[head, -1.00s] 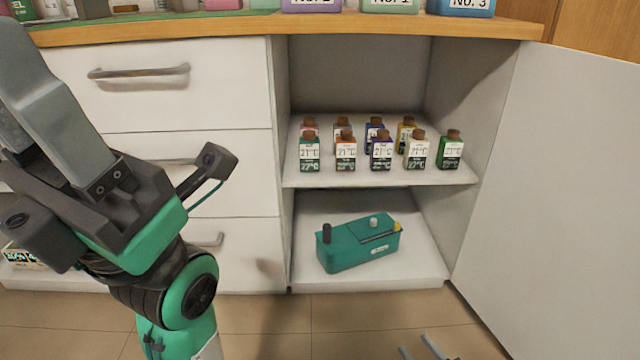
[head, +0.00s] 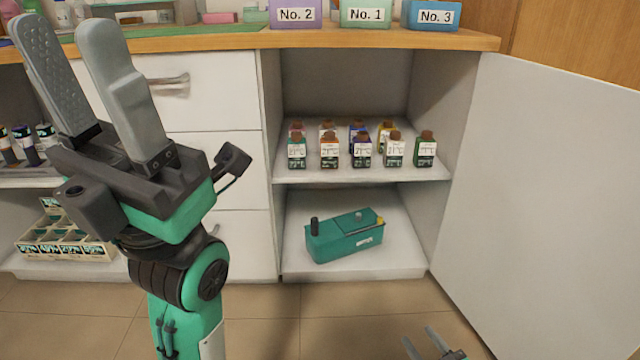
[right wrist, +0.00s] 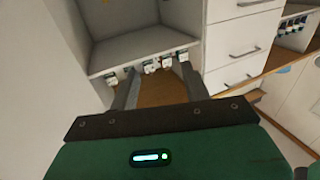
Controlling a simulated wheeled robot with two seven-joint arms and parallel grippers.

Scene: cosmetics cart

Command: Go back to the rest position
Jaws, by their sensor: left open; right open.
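My left gripper (head: 78,70) stands upright at the left of the head view, in front of the white drawers. Its two grey fingers point up, apart, with nothing between them. My right gripper (head: 425,341) shows only its fingertips and a small part of its body at the bottom edge of the head view. In the right wrist view (right wrist: 158,88) its two fingers are spread, with nothing held between them. Both grippers are clear of the cart's shelves.
Several small labelled bottles (head: 361,150) stand on the cabinet's upper shelf. A teal box (head: 343,238) sits on the lower shelf. An open white door (head: 545,190) is at the right. Labelled bins (head: 365,14) stand on the wooden top. A partitioned crate (head: 62,247) is at lower left.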

